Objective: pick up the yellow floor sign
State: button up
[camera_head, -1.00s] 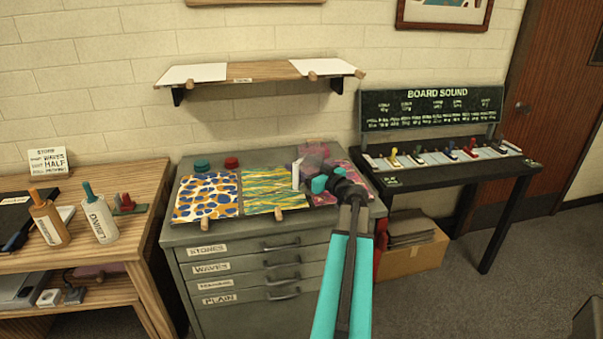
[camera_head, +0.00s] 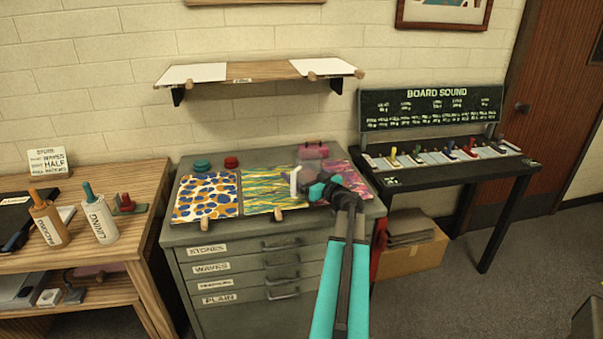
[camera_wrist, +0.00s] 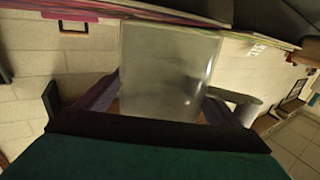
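No yellow floor sign shows in either view. My gripper (camera_head: 308,182) is over the right part of the grey cabinet's top, above the patterned sheets. A white piece shows at its left end, and a pale see-through patch is just above it. In the wrist view a pale, see-through block (camera_wrist: 170,72) fills the middle, with dark parts of my gripper on both sides. I cannot tell whether the fingers press on this block or stand apart from it.
The grey drawer cabinet (camera_head: 262,244) stands between a wooden bench (camera_head: 135,170) with bottles and a black table (camera_head: 450,176). A cardboard box (camera_head: 415,258) lies beneath the table. A shelf (camera_head: 258,72) hangs above the cabinet.

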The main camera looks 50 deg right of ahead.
jog(key=b+v, duration=0.1)
jog(key=v, duration=1.1)
jog(key=shift+b, duration=0.3)
jog(key=shift+r, duration=0.2)
dwell(0.4)
